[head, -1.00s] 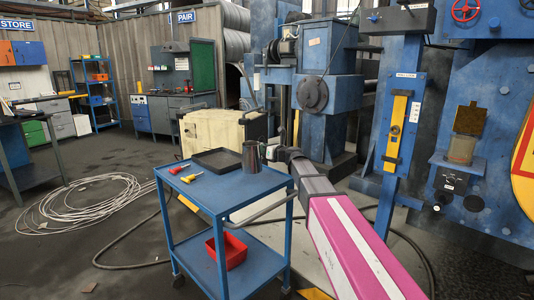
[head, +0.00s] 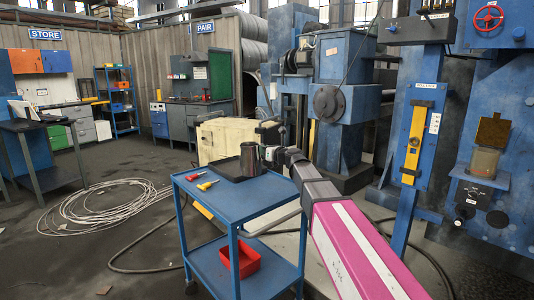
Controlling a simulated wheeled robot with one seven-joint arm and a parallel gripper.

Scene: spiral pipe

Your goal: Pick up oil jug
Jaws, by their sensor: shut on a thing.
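The oil jug (head: 249,159) is a dark, shiny metal vessel. In the head view it stands upright in front of the right part of a black tray (head: 226,166) on the blue cart. My gripper (head: 266,157) is at the jug's right side and shut on it. The fingers are small and partly hidden by the jug and my wrist. I cannot tell for sure how far the jug's base is above the cart top.
The blue cart (head: 243,211) carries two screwdrivers (head: 203,181) on top and a red bin (head: 239,259) on its lower shelf. A cream cabinet (head: 225,139) stands behind. Coiled cable (head: 100,212) lies on the floor at left. Blue machinery (head: 341,103) stands behind at right.

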